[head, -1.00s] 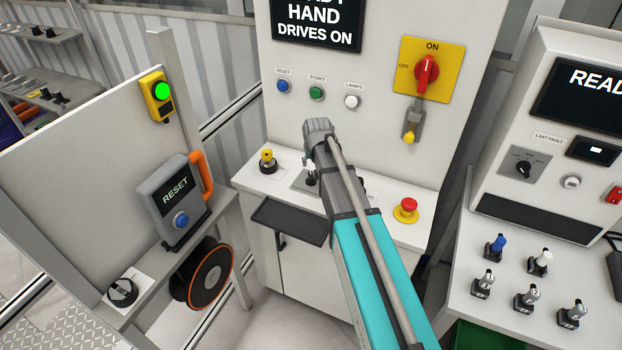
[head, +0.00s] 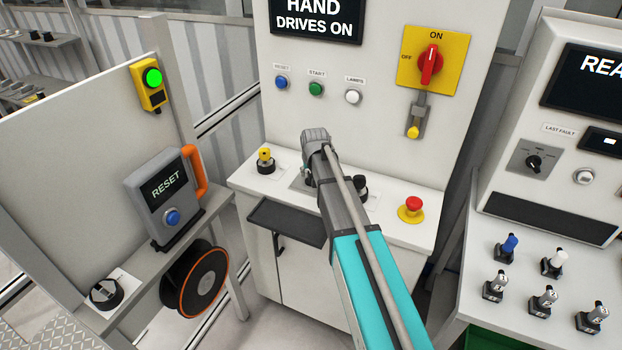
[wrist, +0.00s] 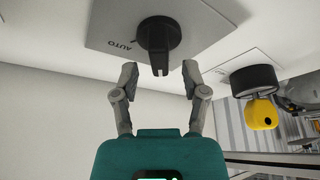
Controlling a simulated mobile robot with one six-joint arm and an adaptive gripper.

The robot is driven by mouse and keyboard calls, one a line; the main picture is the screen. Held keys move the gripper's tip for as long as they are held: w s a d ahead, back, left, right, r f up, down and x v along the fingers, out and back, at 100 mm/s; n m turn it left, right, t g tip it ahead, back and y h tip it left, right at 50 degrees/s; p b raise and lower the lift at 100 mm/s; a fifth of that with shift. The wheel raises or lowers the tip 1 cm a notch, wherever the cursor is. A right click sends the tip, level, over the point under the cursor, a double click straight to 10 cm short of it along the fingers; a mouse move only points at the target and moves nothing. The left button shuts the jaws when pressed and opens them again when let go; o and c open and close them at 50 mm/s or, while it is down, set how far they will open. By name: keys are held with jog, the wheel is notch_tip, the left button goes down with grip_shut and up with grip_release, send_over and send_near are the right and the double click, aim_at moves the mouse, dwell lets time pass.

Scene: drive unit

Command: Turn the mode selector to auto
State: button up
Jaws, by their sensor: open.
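The mode selector (wrist: 158,38) is a black knob with a raised bar on a grey plate (wrist: 100,25), seen close in the wrist view. Its bar points down in that picture, towards my gripper, with the AUTO label to its left. My gripper (wrist: 160,77) is open and empty. Its fingertips lie left and right of the bar's end, with visible gaps on both sides; whether they overlap it in depth I cannot tell. In the head view my arm hides the selector and most of the gripper; only part of the grey plate (head: 299,183) shows.
A yellow key switch with a black collar (wrist: 254,82) stands close to the selector; it also shows in the head view (head: 265,161). A red emergency stop (head: 412,208) is right of my arm. A black tray (head: 286,222) juts from the cabinet front.

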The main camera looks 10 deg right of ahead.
jog(key=shift+w+f+b, duration=0.25)
jog(key=shift+f+b, duration=0.15)
jog(key=shift+f, duration=0.3)
jog(key=shift+c, duration=0.2)
grip_shut()
jog(key=shift+d, duration=0.15)
